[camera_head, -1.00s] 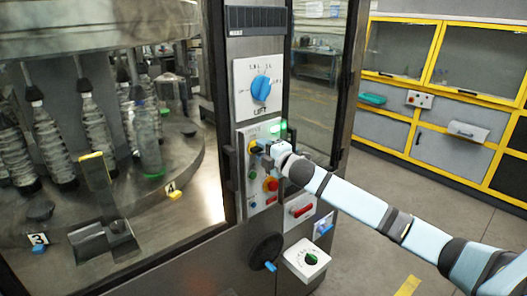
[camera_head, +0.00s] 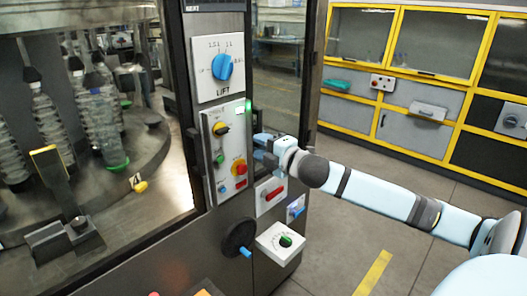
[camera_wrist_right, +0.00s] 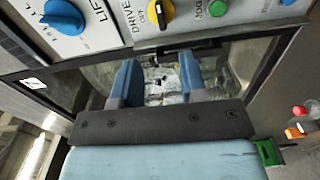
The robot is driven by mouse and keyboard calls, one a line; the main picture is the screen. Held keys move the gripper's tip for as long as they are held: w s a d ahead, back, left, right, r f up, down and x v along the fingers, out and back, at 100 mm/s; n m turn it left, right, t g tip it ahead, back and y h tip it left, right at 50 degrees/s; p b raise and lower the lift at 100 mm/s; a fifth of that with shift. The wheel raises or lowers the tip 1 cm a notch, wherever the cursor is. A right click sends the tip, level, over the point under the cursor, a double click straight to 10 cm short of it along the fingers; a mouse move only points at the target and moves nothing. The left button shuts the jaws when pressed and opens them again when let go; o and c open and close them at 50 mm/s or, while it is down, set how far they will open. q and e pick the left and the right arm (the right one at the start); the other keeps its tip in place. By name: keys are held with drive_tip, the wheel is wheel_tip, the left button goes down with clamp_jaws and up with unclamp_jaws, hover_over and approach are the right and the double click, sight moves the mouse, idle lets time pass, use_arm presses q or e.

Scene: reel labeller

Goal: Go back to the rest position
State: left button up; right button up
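My right gripper (camera_head: 264,151) is in front of the machine's column, just right of the control panel (camera_head: 211,175). In the right wrist view its two blue fingers (camera_wrist_right: 160,82) stand apart with nothing between them. The panel carries a black and yellow DRIVE knob (camera_head: 221,129), a red and yellow emergency button (camera_head: 239,168) and small buttons. In the wrist view the yellow DRIVE knob (camera_wrist_right: 160,13) and a green JOG button (camera_wrist_right: 218,8) lie beyond the fingertips, apart from them. My left gripper is not in view.
Bottles (camera_head: 101,120) stand behind the glass at left. Yellow-framed cabinets (camera_head: 420,80) stand at the back right. Floor between is open.

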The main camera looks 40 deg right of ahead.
drive_tip(key=shift+s, duration=0.25)
idle(0.4)
drive_tip(key=s+a+f+m+g+p, duration=0.15)
drive_tip(key=s+a+f+m, duration=0.25)
drive_tip(key=f, duration=0.7)
drive_tip(key=s+a+f+m+g, duration=0.2)
drive_tip(key=s+a+f+m, duration=0.15)
drive_tip(key=f, duration=0.75)
drive_tip(key=s+a+f+m+g+y, duration=0.2)
drive_tip(key=s+a+f+m, duration=0.6)
drive_tip(key=s+a+f, duration=0.8)
drive_tip(key=shift+s+a+g+p, duration=0.4)
drive_tip(key=shift+a+g, duration=0.35)
drive_tip(key=shift+a, duration=0.25)
